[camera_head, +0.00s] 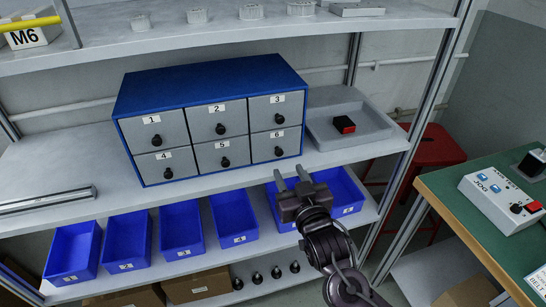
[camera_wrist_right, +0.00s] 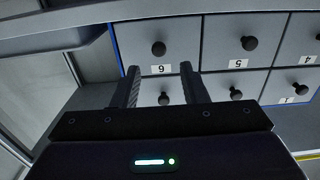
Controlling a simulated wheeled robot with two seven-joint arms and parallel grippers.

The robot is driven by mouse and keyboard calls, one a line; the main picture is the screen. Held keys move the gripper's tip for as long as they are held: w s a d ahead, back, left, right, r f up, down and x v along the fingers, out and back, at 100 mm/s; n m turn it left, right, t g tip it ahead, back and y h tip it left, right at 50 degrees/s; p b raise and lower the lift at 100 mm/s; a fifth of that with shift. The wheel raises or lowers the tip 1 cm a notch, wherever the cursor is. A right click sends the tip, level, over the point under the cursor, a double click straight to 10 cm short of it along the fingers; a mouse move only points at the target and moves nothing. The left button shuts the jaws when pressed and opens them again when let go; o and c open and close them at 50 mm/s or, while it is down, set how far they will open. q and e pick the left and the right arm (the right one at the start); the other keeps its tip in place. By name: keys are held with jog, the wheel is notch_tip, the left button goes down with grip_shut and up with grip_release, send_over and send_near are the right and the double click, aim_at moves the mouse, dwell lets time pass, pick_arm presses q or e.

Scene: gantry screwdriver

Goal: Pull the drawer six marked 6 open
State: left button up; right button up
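Drawer 6 (camera_head: 263,147) is the lower right drawer of a blue cabinet (camera_head: 209,82) with grey fronts, and it is shut. Its black knob (camera_head: 278,151) sits below the label. The wrist view is upside down; there drawer 6 (camera_wrist_right: 187,30) is at the top, with its knob (camera_wrist_right: 158,48) beyond the fingertips. My right gripper (camera_head: 291,172) is in front of and below drawer 6 in the head view. Its two fingers are apart with nothing held, and they also show in the right wrist view (camera_wrist_right: 160,70). My left gripper is not in view.
A grey tray (camera_head: 375,130) with a red-and-black block stands right of the cabinet. Blue bins (camera_head: 181,228) line the shelf below. A shelf (camera_head: 230,33) runs above the cabinet. A green-topped table (camera_head: 470,215) is at the right.

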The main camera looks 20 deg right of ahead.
aim_at(280, 154)
jog(key=w, duration=0.7)
jog(key=shift+w+p, duration=0.25)
jog(key=shift+p, duration=0.05)
grip_shut()
